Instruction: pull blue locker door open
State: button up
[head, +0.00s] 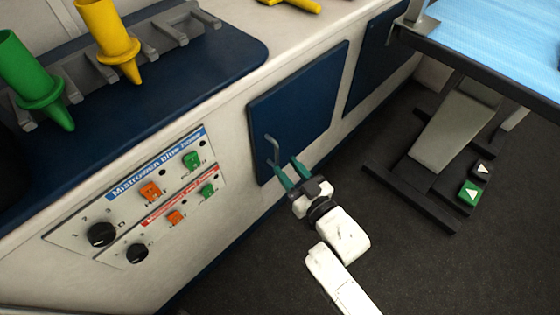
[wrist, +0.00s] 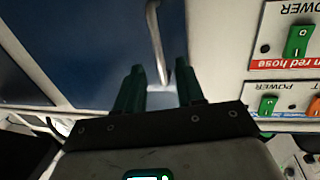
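The blue locker door (head: 305,105) is a dark blue panel in the white cabinet front and looks closed. It also fills the upper middle of the wrist view (wrist: 100,40). Its bar handle (head: 271,147) is grey and upright near the door's left edge; in the wrist view the handle (wrist: 156,42) comes down toward the gap between my fingers. My gripper (head: 287,166) is open, its two teal fingers pointing at the handle's lower end. In the wrist view my gripper (wrist: 160,76) has nothing clamped. I cannot tell whether a finger touches the handle.
A control panel (head: 150,195) with knobs and switches is left of the door. A second blue door (head: 378,55) is to the right. A blue-topped table (head: 490,40) with a grey pedal base (head: 452,130) stands at right. Dark floor (head: 440,265) before the cabinet is clear.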

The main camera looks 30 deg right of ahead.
jog(key=shift+w+a+b, duration=0.2)
jog(key=shift+w+b, duration=0.2)
jog(key=shift+w, duration=1.65)
grip_shut()
